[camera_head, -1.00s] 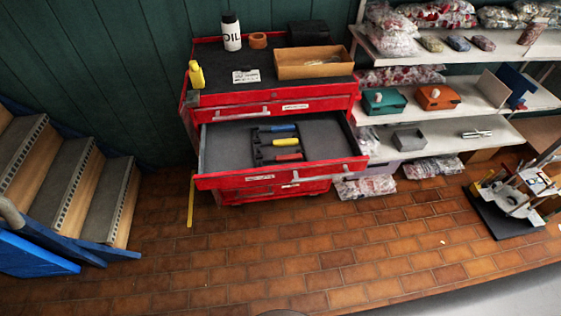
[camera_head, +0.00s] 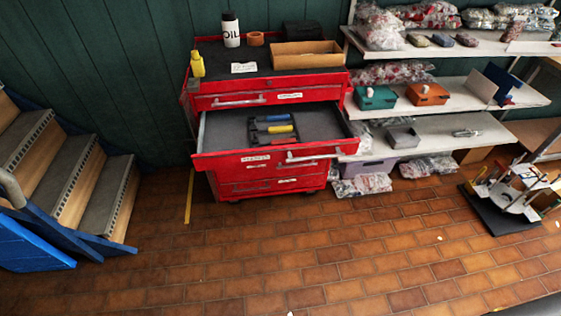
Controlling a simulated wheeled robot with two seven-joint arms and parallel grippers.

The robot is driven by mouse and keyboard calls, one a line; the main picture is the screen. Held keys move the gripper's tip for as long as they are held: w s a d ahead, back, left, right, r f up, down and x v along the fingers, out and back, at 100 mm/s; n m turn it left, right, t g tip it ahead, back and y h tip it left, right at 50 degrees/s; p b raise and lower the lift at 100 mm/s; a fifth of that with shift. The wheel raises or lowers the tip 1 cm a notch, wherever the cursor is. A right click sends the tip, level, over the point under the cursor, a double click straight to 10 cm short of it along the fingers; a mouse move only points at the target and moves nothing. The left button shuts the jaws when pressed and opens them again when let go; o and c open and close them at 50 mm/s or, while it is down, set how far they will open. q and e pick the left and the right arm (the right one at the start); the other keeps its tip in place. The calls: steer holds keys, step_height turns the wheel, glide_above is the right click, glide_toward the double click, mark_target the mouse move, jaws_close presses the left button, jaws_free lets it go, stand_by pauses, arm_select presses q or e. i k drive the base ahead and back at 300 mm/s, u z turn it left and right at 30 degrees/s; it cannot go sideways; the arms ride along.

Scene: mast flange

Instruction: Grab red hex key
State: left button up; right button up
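The red tool cabinet (camera_head: 270,97) stands against the green wall with its upper drawer (camera_head: 227,132) pulled open. In the drawer lies a black holder (camera_head: 253,132) with a blue-handled hex key (camera_head: 277,118) and a yellow-handled hex key (camera_head: 280,129). Neither of my grippers is in view.
An oil bottle (camera_head: 230,29), a yellow bottle (camera_head: 197,64) and a cardboard tray (camera_head: 306,56) stand on the cabinet. Shelves (camera_head: 450,130) with bins and bags are at right, stairs (camera_head: 60,180) at left. The tiled floor (camera_head: 260,260) before the cabinet is clear.

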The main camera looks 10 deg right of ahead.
mark_target(279, 142)
steer(key=k, duration=0.55)
steer(key=z, duration=1.45)
steer(key=i, duration=4.1)
steer(key=u, duration=5.1)
